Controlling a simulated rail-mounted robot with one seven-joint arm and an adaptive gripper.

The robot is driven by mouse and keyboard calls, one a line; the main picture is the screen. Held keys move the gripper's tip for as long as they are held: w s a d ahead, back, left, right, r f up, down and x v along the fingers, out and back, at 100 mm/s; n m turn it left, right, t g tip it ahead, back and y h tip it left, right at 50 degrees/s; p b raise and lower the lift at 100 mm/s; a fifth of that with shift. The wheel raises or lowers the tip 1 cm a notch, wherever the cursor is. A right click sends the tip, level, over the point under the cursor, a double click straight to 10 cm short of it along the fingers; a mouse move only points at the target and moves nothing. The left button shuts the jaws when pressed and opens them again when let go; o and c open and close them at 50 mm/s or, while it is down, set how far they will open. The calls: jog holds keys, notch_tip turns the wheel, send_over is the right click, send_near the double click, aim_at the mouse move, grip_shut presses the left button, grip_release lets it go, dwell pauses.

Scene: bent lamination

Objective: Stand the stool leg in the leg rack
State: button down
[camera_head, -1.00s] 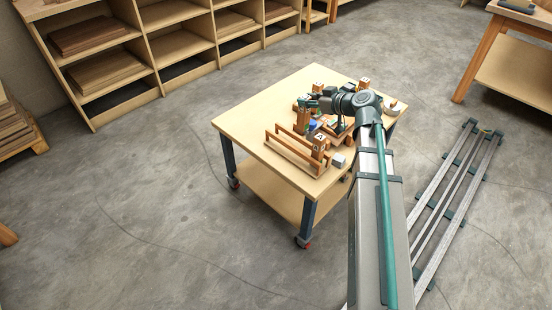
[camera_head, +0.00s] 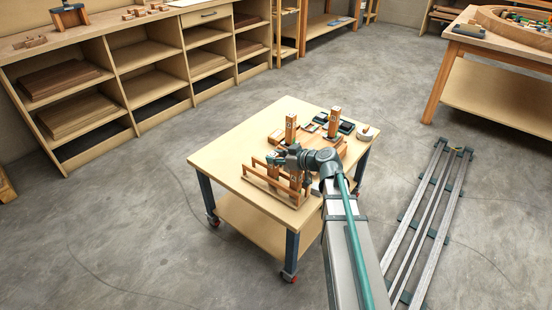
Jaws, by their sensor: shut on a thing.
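The leg rack (camera_head: 262,180) is a low wooden frame with parallel rails at the table's near left edge. My gripper (camera_head: 275,158) is over the rack, close to its upper rails, and is shut on the stool leg. The held leg is too small and too covered by my gripper to make out its tilt, or whether it touches the rack. A wooden upright (camera_head: 296,182) shows at the rack's right end, partly below my wrist.
The light wooden table (camera_head: 225,150) is bare at its left and back. Two wooden posts, one left (camera_head: 290,127) and one right (camera_head: 334,122), stand behind my arm. Dark trays (camera_head: 346,128) and a round white container (camera_head: 367,133) lie at the far right.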

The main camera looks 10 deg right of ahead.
jog(key=shift+s+f+b, duration=0.15)
jog(key=shift+f+b, duration=0.6)
jog(key=shift+b, duration=0.25)
jog(key=c, duration=0.8)
grip_release()
jog(key=shift+o, duration=0.2)
jog(key=shift+s, duration=0.1)
jog(key=shift+r+p, duration=0.65)
jog(key=shift+p, duration=0.45)
jog(key=v, duration=1.1)
jog(key=shift+s+d+r, duration=0.2)
jog(key=shift+d, duration=0.1)
